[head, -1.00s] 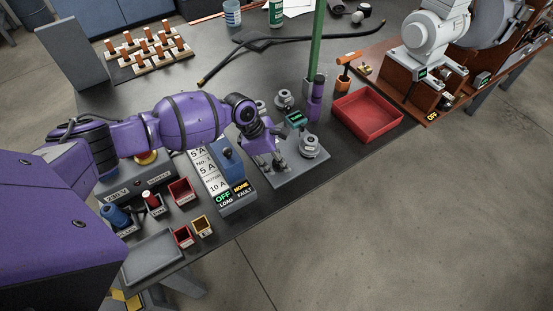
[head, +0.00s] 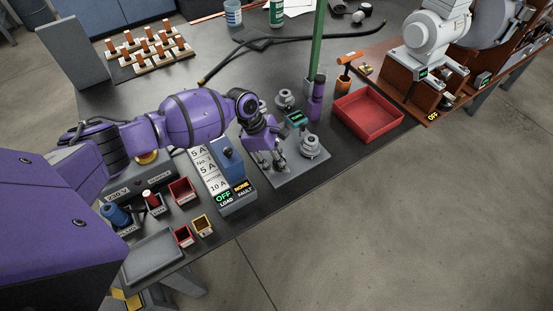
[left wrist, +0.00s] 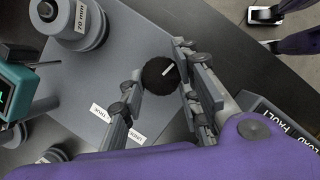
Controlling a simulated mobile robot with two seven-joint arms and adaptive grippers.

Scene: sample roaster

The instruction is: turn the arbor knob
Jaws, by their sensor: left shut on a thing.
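The arbor knob (left wrist: 160,76) is round and black with a white mark on top, seen in the left wrist view. It sits on the grey fixture plate (head: 300,172) near its left edge. My left gripper (head: 270,166) is over this plate in the head view and hides the knob there. In the left wrist view, the two fingers of my left gripper (left wrist: 158,92) stand on either side of the knob, shut on it. Small white labels (left wrist: 100,112) lie on the plate beside the knob. My right gripper is not in view.
A stepped metal disc (head: 310,147) and a small teal display (head: 295,118) stand on the plate. A load box (head: 232,185) is close on the left of the gripper. A purple cylinder (head: 317,98), a green post (head: 315,50) and a red tray (head: 368,117) are to the right.

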